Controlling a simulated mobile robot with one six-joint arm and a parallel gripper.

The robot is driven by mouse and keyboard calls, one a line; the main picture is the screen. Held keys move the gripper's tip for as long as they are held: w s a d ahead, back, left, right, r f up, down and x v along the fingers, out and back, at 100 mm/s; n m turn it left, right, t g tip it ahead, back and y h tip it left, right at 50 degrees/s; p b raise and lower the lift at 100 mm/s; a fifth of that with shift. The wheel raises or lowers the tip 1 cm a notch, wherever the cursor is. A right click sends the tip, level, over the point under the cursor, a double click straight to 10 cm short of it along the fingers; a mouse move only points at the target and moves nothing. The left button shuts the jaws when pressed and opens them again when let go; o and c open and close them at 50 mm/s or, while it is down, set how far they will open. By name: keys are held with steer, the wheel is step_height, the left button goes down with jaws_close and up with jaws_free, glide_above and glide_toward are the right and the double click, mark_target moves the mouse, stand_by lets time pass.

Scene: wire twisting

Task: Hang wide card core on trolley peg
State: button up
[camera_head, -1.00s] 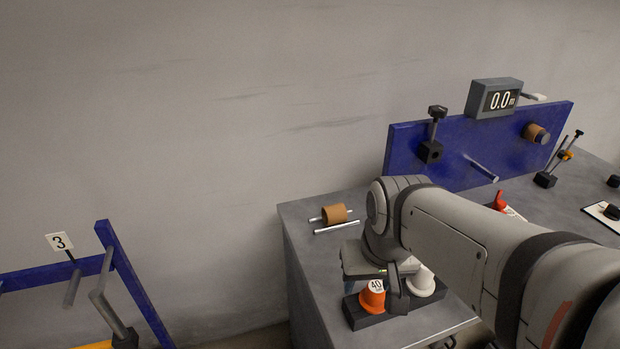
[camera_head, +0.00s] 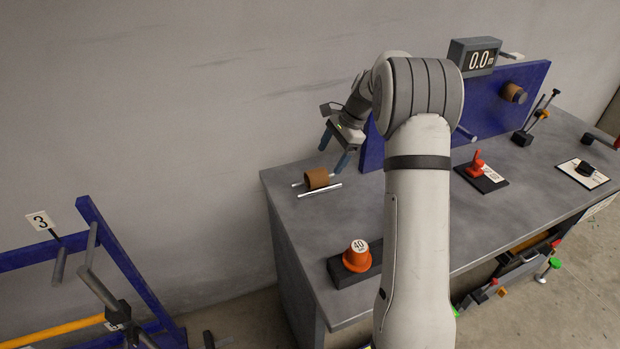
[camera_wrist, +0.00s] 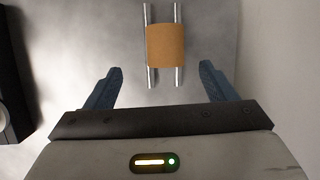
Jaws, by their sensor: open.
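The wide card core (camera_head: 316,178) is a brown cardboard tube lying across two thin metal rods (camera_head: 319,190) on the grey bench. In the wrist view the core (camera_wrist: 165,45) sits on the rods, ahead of and between my fingers. My gripper (camera_head: 335,149) is open and empty, just above and behind the core in the head view; its blue fingers (camera_wrist: 160,84) are spread wider than the core and apart from it. The trolley (camera_head: 110,255) is the blue frame at lower left, with a grey peg (camera_head: 59,264) under a card marked 3.
An orange cup-shaped piece marked 40 (camera_head: 357,257) stands on a dark block at the bench's front left. A red part (camera_head: 477,162) lies right of my arm.

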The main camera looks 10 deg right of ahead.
mark_target(321, 172)
steer(key=shift+w+f, duration=0.5)
steer(key=shift+f, duration=0.2)
steer(key=x, duration=0.4)
steer(key=p+x, duration=0.1)
steer(key=x, duration=0.1)
steer(key=shift+s+a, duration=0.25)
steer(key=shift+a, duration=0.2)
steer(key=shift+w+a+f, duration=0.1)
steer(key=shift+f, duration=0.35)
steer(key=c, duration=1.1)
